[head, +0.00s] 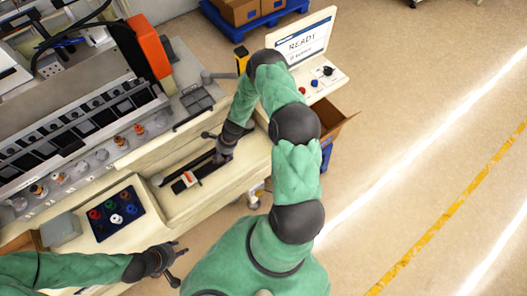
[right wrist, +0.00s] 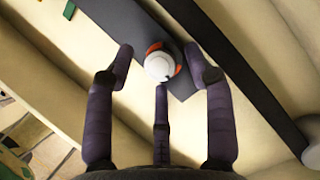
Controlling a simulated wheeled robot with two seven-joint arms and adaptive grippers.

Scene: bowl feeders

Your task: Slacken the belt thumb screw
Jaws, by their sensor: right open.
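A round white knob (right wrist: 160,66) with orange beneath its rim, which looks like the belt thumb screw, sits on a dark grey strip (right wrist: 135,25) in the right wrist view. My right gripper (head: 218,154) is over the dark belt in the head view. In the right wrist view its three fingers are spread, two beside the knob and one below it; I cannot tell whether any touches. The knob is hidden by the hand in the head view. My left gripper (head: 176,263) is open and empty near the front of the bench.
A red and white piece (head: 188,178) lies on the belt, left of my right gripper. A dark tray (head: 124,195) with several coloured knobs is farther left. A screen reading READY (head: 303,43) stands at the back right. Open floor lies right.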

